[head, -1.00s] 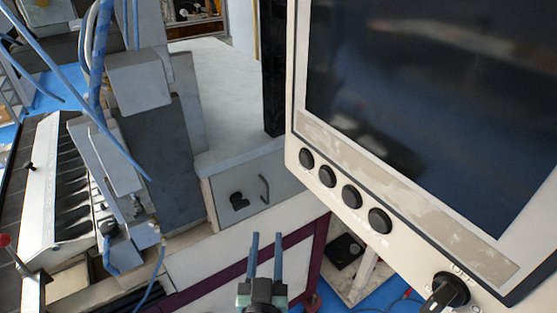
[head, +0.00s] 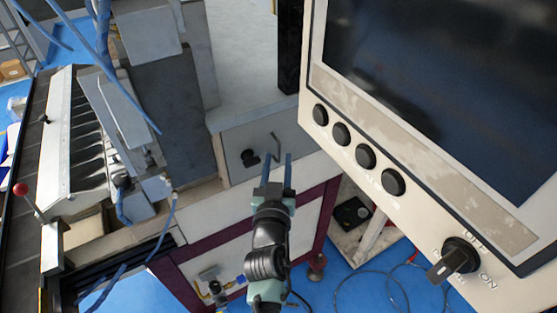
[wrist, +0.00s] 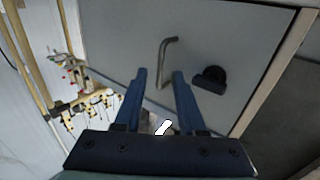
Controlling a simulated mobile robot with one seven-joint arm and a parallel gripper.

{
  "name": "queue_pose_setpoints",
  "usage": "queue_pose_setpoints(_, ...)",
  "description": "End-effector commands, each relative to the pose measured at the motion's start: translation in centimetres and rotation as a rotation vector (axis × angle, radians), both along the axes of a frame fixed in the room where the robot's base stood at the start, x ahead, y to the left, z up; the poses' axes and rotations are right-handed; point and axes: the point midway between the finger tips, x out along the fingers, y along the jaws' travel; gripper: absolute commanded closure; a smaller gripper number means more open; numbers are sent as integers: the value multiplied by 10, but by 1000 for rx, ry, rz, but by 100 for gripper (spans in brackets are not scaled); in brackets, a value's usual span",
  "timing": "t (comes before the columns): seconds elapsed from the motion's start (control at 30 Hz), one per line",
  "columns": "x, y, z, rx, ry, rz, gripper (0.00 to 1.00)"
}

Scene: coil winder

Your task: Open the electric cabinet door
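The electric cabinet door (head: 235,163) is a grey panel at the middle of the head view, and it looks shut. It carries a thin bent metal handle (head: 275,148) and a black knob (head: 249,158) to the handle's left. My gripper (head: 276,157) is open, its two blue fingers pointing at the door just below the handle. In the wrist view the door (wrist: 235,50) fills much of the picture. The handle (wrist: 165,60) lies ahead of and between the open fingertips, with no clear contact. The black knob (wrist: 209,79) is right of the right finger.
A large control screen panel (head: 440,80) with black buttons and a rotary switch (head: 460,255) stands close on the right. Machine parts and blue cables (head: 103,35) are on the left. A pale lower panel with dark red framing (head: 325,205) is below the door.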

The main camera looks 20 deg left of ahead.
Motion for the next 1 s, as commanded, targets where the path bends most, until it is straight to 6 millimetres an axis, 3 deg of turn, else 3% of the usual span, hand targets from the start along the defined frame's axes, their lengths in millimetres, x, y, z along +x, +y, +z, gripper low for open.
queue_pose_setpoints(0.2, 17, 4, -1, 1, 0, 1, 60)
queue_pose_setpoints(0.53, 20, 4, 0, 0, 1, 0, 60)
queue_pose_setpoints(0.57, 20, 4, 0, 0, 1, 0, 62)
queue_pose_setpoints(0.77, 20, 4, 0, 0, 1, 0, 98)
queue_pose_setpoints(1.0, 20, 4, 0, 0, 1, 0, 100)
